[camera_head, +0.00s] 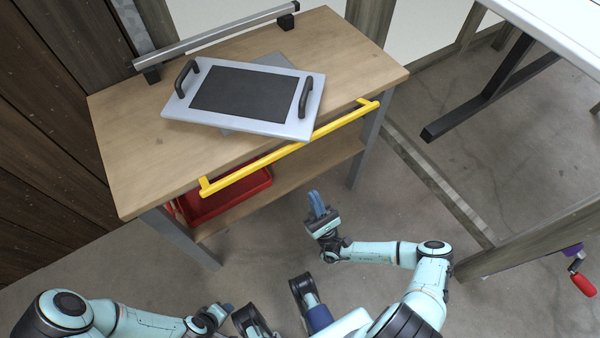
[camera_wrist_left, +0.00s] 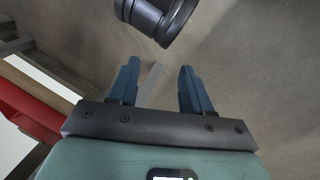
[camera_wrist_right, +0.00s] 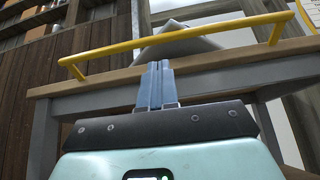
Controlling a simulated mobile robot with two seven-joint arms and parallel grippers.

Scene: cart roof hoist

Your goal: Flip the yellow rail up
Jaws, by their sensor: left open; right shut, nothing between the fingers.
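The yellow rail (camera_head: 290,149) runs along the front edge of the wooden cart top, with a short arm at each end. In the right wrist view the rail (camera_wrist_right: 175,37) crosses above and beyond my fingertips. My right gripper (camera_head: 317,197) is shut and empty, in front of the cart and apart from the rail; its fingers (camera_wrist_right: 156,75) point toward the cart. My left gripper (camera_wrist_left: 158,75) is open and empty; in the head view it (camera_head: 226,309) is low, near my body, well away from the rail.
A grey tray (camera_head: 300,128) with a black panel and two dark handles lies on the cart top (camera_head: 150,155). A grey bar (camera_head: 215,37) runs along the back. A red bin (camera_head: 235,193) stands on the lower shelf. A white table (camera_head: 560,25) is at the right. Floor before the cart is clear.

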